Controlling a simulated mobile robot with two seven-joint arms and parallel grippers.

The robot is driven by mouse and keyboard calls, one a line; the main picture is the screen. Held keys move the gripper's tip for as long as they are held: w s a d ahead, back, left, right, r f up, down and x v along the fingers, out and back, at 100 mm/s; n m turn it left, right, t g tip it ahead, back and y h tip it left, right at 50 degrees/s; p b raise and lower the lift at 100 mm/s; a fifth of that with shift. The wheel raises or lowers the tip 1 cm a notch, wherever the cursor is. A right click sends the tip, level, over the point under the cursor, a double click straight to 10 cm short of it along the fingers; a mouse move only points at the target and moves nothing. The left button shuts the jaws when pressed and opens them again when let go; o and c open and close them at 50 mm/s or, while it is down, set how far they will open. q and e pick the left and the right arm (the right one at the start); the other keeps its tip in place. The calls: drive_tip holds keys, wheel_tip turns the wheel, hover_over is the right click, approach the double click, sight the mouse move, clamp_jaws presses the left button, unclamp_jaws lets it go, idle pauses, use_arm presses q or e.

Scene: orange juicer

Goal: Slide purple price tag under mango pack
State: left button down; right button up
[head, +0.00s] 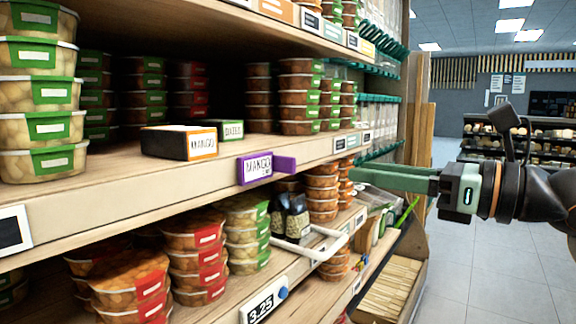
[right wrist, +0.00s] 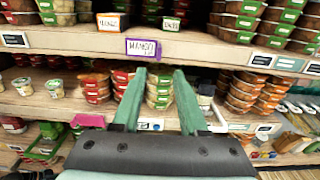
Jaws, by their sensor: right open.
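The purple price tag (head: 255,168), reading MANGO, is on the front edge of the middle shelf. It also shows in the right wrist view (right wrist: 143,47), above and ahead of the fingertips. The mango pack (head: 165,143) is a black box with an orange-framed MANGO label, standing on that shelf behind and left of the tag. Its label shows in the right wrist view (right wrist: 109,22). My right gripper (head: 352,179) has green fingers, open and empty, in front of the shelf and right of the tag. They also show in the right wrist view (right wrist: 159,72). My left gripper is out of view.
A smaller box with a green-framed label (head: 231,130) stands right of the mango pack. Stacked fruit tubs (head: 40,100) fill the shelf's left end. A white bar (head: 328,243) juts out at the lower shelf. The aisle floor (head: 480,270) is clear at right.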

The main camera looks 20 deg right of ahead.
sight(296, 162)
drive_tip(key=p+x, duration=0.4)
drive_tip(key=x, duration=0.7)
drive_tip(key=shift+w+a+r+p, duration=0.1)
drive_tip(key=shift+w+a+p, duration=0.15)
drive_tip(key=shift+p, duration=0.1)
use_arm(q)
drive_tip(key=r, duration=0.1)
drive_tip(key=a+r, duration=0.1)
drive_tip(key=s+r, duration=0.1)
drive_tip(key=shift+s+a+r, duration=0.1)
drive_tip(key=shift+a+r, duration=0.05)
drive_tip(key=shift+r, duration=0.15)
use_arm(e)
drive_tip(key=shift+w+a, duration=0.2)
drive_tip(key=shift+w, duration=0.05)
drive_tip(key=shift+c, duration=0.2)
clamp_jaws()
